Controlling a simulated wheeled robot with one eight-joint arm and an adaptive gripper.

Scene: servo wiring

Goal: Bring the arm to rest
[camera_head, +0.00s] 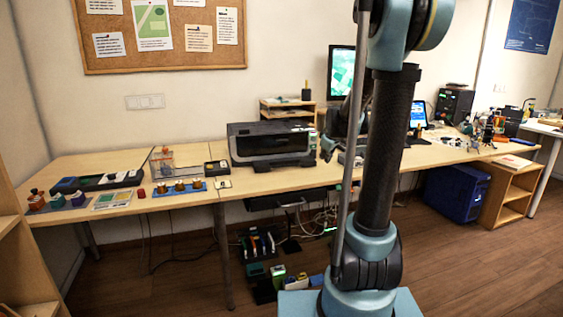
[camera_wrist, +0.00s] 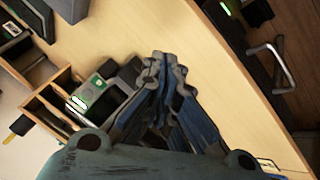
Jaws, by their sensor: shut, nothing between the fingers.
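My gripper (camera_wrist: 163,75) points away from the camera in the wrist view, its fingertips together and nothing between them. Bare wooden desk surface lies beyond the fingertips. In the head view my gripper (camera_head: 328,148) is a dark shape just left of my arm, in front of the desk's middle. My own arm stands upright across the right half of that view and hides part of the gripper and the desk behind it.
A long wooden desk (camera_head: 270,183) runs along the wall. A black printer (camera_head: 270,146) stands on it left of my gripper. A wooden organizer (camera_wrist: 40,112) shows at left in the wrist view. A blue box (camera_head: 455,194) is under the desk. Floor at right is clear.

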